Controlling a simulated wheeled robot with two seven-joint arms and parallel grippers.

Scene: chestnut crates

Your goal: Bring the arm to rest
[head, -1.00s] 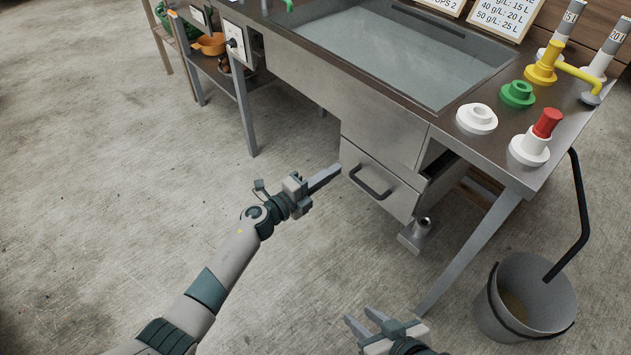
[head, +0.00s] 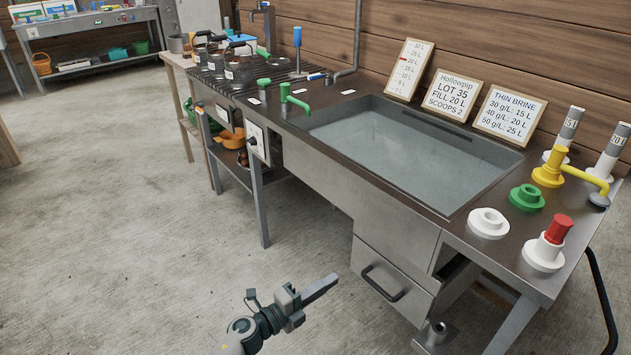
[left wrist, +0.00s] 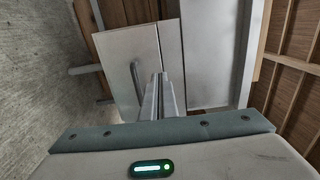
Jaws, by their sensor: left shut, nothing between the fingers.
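My left gripper (head: 322,288) is shut and empty. It is in the lower middle of the head view, over the floor and to the left of the drawer with a dark handle (head: 384,285). The drawer front stands slightly out from the bench. In the left wrist view my left gripper's fingers (left wrist: 162,98) are together and point toward the drawer front (left wrist: 120,65); a gap to the handle shows in the head view. My right gripper is outside both current views.
The steel bench holds a water-filled basin (head: 410,155), a green tap (head: 292,98), a green knob (head: 527,197), white fittings (head: 488,222) and a red-topped valve (head: 557,230). Signs (head: 457,95) lean on the back wall. The concrete floor (head: 130,230) at left is clear.

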